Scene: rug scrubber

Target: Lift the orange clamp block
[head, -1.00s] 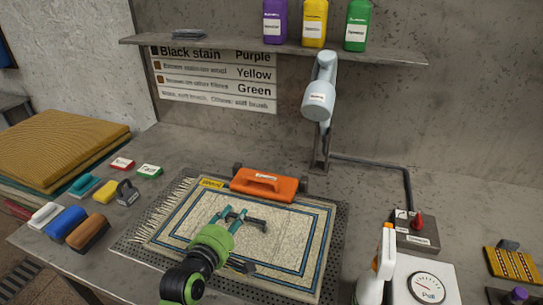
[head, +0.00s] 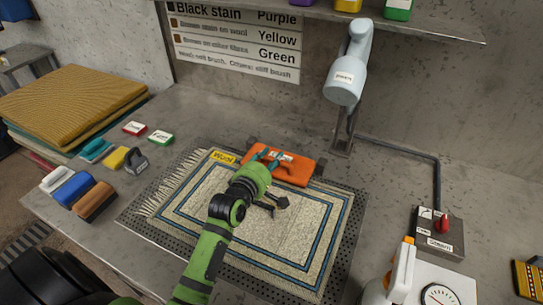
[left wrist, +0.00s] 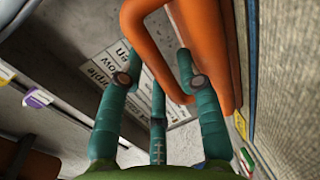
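The orange clamp block (head: 294,171) lies across the far edge of the patterned rug (head: 300,235), and its looped handle fills the upper middle of the left wrist view (left wrist: 158,62). My left gripper (head: 268,155) is at the block's left part, its teal fingers reaching over it. In the left wrist view the fingers (left wrist: 157,75) are spread. One fingertip shows inside the handle's loop and another on its outer side. I see no firm closing on the handle. My right gripper is in neither current view.
Several brushes, including a blue one (head: 73,189), and small tools stand on the left of the bench. A lamp (head: 345,82) rises behind the rug. A spray bottle (head: 402,272) and a switch box (head: 437,232) stand at the right. A shelf (head: 440,30) overhangs the back.

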